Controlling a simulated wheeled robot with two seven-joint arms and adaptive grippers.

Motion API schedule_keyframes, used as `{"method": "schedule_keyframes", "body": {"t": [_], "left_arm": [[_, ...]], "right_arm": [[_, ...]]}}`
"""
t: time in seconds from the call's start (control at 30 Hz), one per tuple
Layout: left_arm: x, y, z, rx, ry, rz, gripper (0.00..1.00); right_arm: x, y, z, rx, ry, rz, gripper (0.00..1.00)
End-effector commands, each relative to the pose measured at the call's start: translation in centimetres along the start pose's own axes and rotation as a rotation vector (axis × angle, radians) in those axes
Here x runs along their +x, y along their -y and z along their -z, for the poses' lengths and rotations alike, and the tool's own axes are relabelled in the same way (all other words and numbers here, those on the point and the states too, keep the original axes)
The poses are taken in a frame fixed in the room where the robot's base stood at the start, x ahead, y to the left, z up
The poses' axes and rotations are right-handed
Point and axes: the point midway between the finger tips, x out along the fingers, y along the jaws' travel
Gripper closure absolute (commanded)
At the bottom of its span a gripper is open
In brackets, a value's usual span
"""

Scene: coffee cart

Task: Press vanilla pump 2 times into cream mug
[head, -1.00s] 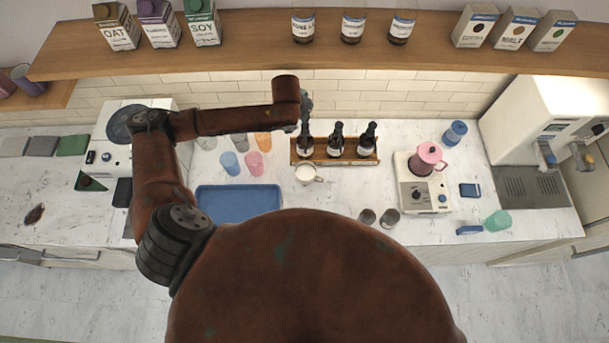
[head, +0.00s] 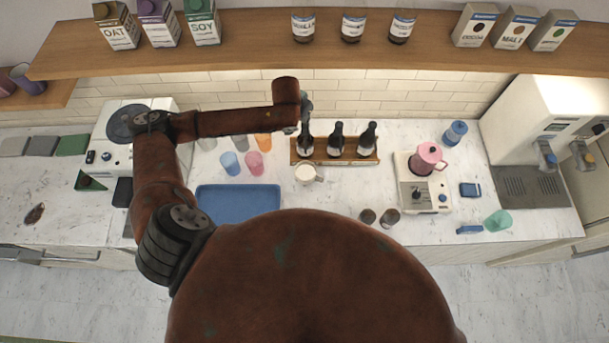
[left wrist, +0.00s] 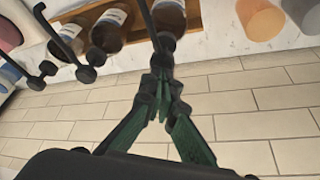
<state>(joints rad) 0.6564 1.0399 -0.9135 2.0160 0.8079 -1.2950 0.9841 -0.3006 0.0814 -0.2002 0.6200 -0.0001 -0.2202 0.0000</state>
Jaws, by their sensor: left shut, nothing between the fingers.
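Three dark pump bottles stand in a wooden rack (head: 340,160) at the back of the counter: the left bottle (head: 305,147), the middle bottle (head: 336,143) and the right bottle (head: 367,139). Their labels are too small or turned to read, so I cannot tell which is vanilla. The cream mug (head: 306,174) stands upright in front of the left bottle, handle to the right. My left gripper (left wrist: 161,78) is shut and empty, over the left bottle (left wrist: 168,16), its fingertips at that bottle's pump. I cannot tell whether they touch it. My right gripper is not in view.
A blue tray (head: 238,202) lies left of the mug, with several coloured cups behind it. A white appliance with a pink pitcher (head: 428,158) stands to the right. A wooden shelf (head: 260,40) runs above the counter.

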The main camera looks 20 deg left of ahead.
Motion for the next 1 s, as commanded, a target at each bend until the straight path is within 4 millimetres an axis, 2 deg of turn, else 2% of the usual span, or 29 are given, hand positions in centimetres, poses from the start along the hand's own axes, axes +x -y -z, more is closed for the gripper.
{"method": "schedule_keyframes", "body": {"t": [0.67, 1.0], "left_arm": [[2.2, -0.1, -1.0, 0.0, 0.002, -0.001, 1.0], [2.0, -0.1, -1.0, 0.0, 0.004, -0.001, 1.0]], "right_arm": [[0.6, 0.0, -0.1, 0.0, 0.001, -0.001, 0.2], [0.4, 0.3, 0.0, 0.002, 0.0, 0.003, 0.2]]}}
